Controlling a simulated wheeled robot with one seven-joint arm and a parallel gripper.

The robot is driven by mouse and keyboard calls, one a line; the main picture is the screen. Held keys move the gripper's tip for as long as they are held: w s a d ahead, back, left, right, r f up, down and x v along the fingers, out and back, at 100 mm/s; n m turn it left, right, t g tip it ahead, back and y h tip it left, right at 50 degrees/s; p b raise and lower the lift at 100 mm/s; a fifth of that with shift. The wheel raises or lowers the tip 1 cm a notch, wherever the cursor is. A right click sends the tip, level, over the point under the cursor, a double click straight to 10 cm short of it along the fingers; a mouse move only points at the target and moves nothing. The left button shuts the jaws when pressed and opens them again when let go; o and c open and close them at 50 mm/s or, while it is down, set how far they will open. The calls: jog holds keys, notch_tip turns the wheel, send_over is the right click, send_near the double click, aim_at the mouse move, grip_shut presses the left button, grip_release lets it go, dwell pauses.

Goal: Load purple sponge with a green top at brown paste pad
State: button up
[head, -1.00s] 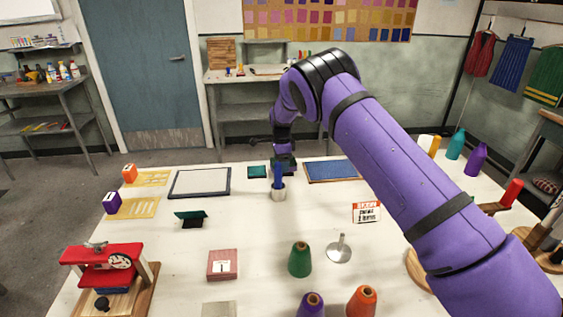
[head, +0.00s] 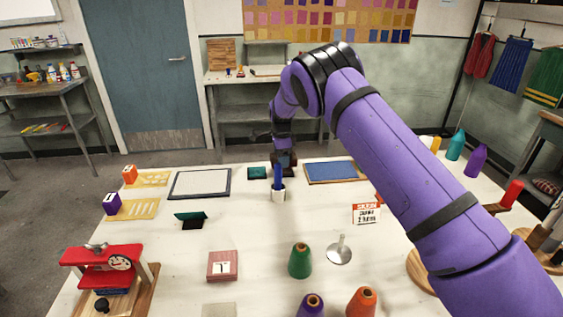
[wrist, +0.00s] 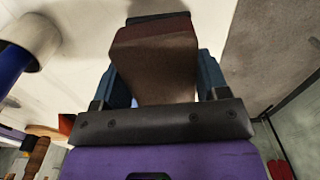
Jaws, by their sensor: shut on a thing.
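My gripper (head: 285,163) is at the far side of the white table, behind a white cup. In the wrist view, my gripper (wrist: 155,85) is shut on a tapered brown block (wrist: 155,60) with a dark purple strip at its far end. I cannot see a green top on it, so I cannot tell whether it is the purple sponge. A small teal pad or box (head: 257,172) lies just left of my gripper. An open dark pad with a green lid (head: 191,219) stands nearer, to the left. I cannot make out a brown paste surface.
The white cup (head: 278,195) holding a blue item stands just in front of my gripper. A blue board (head: 330,171) lies to the right, and a white framed board (head: 200,183) to the left. Cones, including a green one (head: 300,261), and a metal stand (head: 340,249) are nearer.

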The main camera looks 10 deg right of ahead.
jog(key=shift+r, duration=2.2)
